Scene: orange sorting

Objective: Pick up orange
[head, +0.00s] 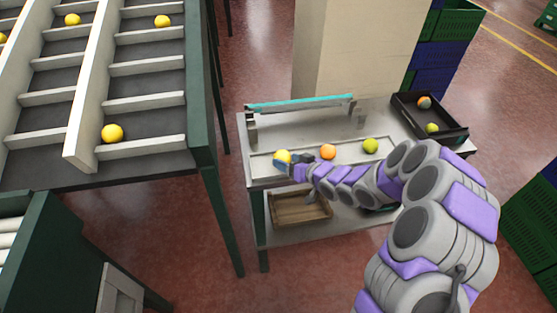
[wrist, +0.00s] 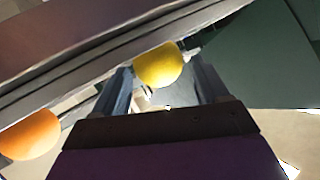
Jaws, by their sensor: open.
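An orange fruit (head: 328,152) sits on the table tray, between a yellow fruit (head: 283,156) on the left and a yellow-green fruit (head: 370,145) on the right. In the wrist view, the orange fruit (wrist: 30,136) is at the left edge, outside my jaws. The yellow fruit (wrist: 159,65) shows there at the far end of the gap between my fingers. My gripper (head: 290,162) is open at the left end of the table, close to the yellow fruit. In the wrist view, my gripper (wrist: 168,82) has its fingers apart on either side. Whether they touch the fruit I cannot tell.
A metal table (head: 254,170) carries the fruit. A black crate (head: 452,133) with two fruits stands at its right end. A brown wooden crate (head: 300,209) is on the lower shelf. A green-framed sorting rack (head: 200,100) with several yellow fruits stands left. A pillar (head: 350,45) is behind.

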